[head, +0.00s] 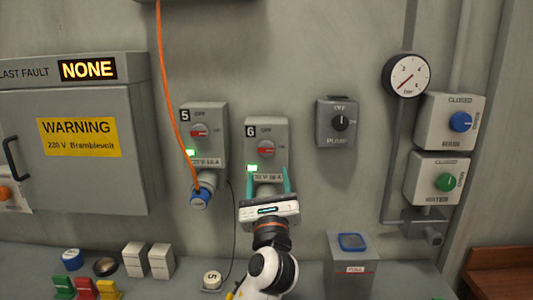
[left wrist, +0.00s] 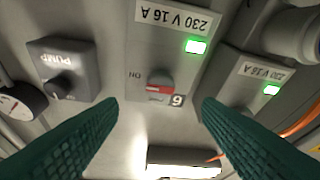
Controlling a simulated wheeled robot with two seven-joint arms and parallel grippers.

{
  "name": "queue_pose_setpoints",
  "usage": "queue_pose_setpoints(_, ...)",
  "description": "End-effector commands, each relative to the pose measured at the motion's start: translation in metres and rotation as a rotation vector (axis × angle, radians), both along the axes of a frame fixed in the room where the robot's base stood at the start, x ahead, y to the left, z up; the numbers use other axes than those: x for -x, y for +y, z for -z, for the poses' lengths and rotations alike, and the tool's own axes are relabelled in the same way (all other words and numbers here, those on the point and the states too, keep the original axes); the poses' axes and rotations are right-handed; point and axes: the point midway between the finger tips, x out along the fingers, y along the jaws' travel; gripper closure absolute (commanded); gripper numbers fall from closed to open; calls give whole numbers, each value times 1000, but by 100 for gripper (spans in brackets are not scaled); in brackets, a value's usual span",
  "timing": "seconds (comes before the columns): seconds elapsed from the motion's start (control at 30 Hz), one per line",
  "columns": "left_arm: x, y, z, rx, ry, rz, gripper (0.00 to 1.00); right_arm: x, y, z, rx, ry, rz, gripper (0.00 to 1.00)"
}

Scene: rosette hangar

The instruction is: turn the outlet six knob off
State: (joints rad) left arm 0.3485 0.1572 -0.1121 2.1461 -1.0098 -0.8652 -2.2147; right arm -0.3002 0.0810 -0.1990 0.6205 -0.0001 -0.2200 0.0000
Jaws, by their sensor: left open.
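The outlet six box (head: 281,131) is grey, marked 6, on the wall in the middle of the head view. Its round knob (head: 266,150) has a red bar lying level, in line with the ON mark; OFF is printed above. A green lamp (head: 252,168) glows below the knob. In the left wrist view the box is upside down and the knob (left wrist: 160,87) shows beyond the fingers. My left gripper (head: 272,180) is open and empty, its teal fingers pointing up just below the knob, one to each side (left wrist: 160,104). My right gripper is not in view.
Outlet five (head: 217,122), with an orange cable (head: 170,90) to its blue plug (head: 200,199), stands close left. The pump switch (head: 337,122) is to the right. Several small items and a grey box (head: 350,265) stand on the bench below. Bare wall lies between the switches.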

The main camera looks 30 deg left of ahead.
Motion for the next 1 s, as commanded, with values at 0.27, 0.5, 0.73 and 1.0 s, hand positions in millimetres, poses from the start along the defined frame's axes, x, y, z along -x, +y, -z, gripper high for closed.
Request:
queue_pose_setpoints(0.27, -42, 31, -23, 2, 0, 0, 41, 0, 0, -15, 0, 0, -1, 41)
queue_pose_setpoints(0.5, -60, 44, -30, 3, 2, 0, 41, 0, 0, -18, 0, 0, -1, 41)
queue_pose_setpoints(0.73, -62, 45, -30, 3, 0, 2, 41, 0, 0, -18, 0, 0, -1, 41)
queue_pose_setpoints(1.0, -62, 45, -30, 4, 1, 2, 69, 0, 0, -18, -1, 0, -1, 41)
